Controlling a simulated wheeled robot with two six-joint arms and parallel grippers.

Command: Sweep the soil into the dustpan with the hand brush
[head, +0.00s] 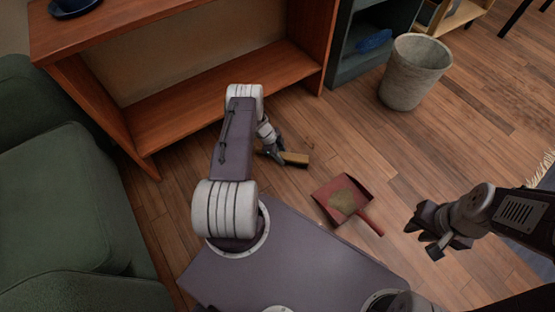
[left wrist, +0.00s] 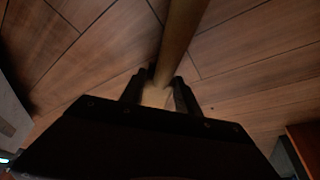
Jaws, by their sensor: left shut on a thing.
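The hand brush (head: 295,158) is a tan, block-like shape low over the wooden floor, left of the dustpan. My left gripper (head: 274,152) is shut on it; in the left wrist view, the gripper's fingers (left wrist: 160,92) close around a long tan part of the brush (left wrist: 181,32). The red dustpan (head: 324,194) lies on the floor, its handle pointing to the lower right. My right gripper (head: 426,233) is open and empty, right of the dustpan. Bristles cannot be made out.
A wooden shelf (head: 210,95) stands behind my left arm. A green sofa (head: 60,200) is at the left. A grey bin (head: 413,72) stands at the back right, beside a dark shelf unit (head: 360,62). The floor between bin and dustpan is clear.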

